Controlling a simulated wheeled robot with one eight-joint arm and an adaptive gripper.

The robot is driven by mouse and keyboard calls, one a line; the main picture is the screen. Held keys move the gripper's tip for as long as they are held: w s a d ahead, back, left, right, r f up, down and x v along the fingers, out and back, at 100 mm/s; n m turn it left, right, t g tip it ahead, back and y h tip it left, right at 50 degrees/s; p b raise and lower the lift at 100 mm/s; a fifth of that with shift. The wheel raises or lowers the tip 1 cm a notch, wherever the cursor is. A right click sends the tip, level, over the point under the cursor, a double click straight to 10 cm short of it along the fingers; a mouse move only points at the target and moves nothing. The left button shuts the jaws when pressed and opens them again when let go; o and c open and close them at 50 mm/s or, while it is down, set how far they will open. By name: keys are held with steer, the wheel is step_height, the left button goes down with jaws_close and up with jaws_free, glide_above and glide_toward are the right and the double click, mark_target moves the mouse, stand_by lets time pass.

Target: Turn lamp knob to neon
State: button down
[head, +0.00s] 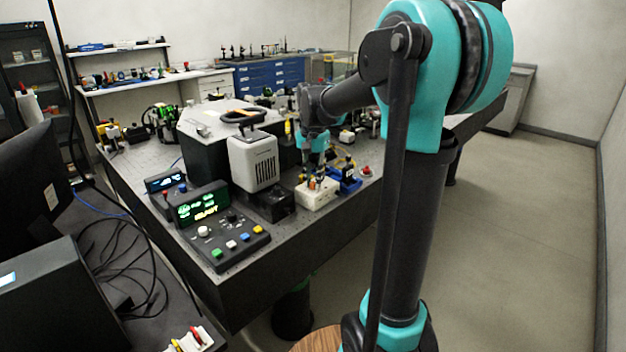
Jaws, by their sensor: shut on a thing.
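My gripper (316,170) points down at a small white box (317,195) near the front edge of the optical bench (290,226). Its fingers are shut at the top of this box, on what looks like the lamp knob. The knob itself is hidden by the fingers and too small to make out, so its pointer setting cannot be read. A white-grey vented housing (253,161), possibly the lamp, stands just left of the box on a black base.
A control unit (231,246) with a green display and coloured buttons sits left on the bench, beside a smaller display box (165,180). A blue device (346,180) stands close to the right of the white box. A dark monitor (35,185) and loose cables fill the left.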

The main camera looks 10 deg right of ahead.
mark_target(313, 183)
steer(key=shift+m, duration=2.3)
steer(key=c, duration=1.4)
jaws_free()
step_height(313, 183, up, 12)
